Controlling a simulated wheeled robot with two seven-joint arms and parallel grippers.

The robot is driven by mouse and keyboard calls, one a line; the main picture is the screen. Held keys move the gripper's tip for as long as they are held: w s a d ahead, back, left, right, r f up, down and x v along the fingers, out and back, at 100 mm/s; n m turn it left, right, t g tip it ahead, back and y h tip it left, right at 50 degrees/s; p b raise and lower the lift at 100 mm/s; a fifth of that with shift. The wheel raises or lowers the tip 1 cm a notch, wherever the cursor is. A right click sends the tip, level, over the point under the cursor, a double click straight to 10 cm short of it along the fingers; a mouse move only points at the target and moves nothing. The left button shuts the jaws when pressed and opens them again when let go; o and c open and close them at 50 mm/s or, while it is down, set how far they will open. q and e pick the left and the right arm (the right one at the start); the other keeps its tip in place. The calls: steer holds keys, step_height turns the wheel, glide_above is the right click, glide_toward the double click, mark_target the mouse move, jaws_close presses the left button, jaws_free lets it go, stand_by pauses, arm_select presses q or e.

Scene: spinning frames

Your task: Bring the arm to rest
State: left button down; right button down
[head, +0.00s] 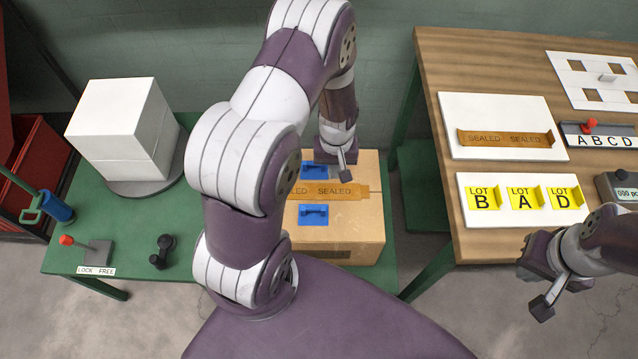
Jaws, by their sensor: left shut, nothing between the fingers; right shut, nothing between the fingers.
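My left arm rises in the middle of the head view and bends down at the back. Its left gripper (347,176) is shut and empty, over the rear right part of a cardboard box (345,235). I cannot tell whether it touches the box. My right gripper (543,308) is shut and empty at the lower right, over the floor in front of the wooden table. My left arm hides the left part of the box.
A green bench (120,250) holds a white block (120,130) on a round plate, a red-knobbed LOCK/FREE lever (85,246) and a black handle (161,252). The wooden table (430,60) holds a SEALED tape board (490,105) and yellow LOT labels (524,198).

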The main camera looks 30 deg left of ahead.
arm_select(q)
steer(key=shift+f, duration=0.1)
stand_by(0.6)
steer(key=s+d+r+m, duration=0.2)
steer(key=s+r+m, duration=0.1)
steer(key=r, duration=0.6)
steer(key=s+d+r+m+t+p, duration=0.1)
steer(key=s+d+r+m, duration=0.2)
steer(key=r, duration=0.6)
steer(key=s, duration=0.2)
steer(key=shift+s+d+r+m, duration=0.15)
steer(key=shift+s+r+m, duration=0.15)
steer(key=shift+s, duration=0.1)
steer(key=shift+s, duration=0.15)
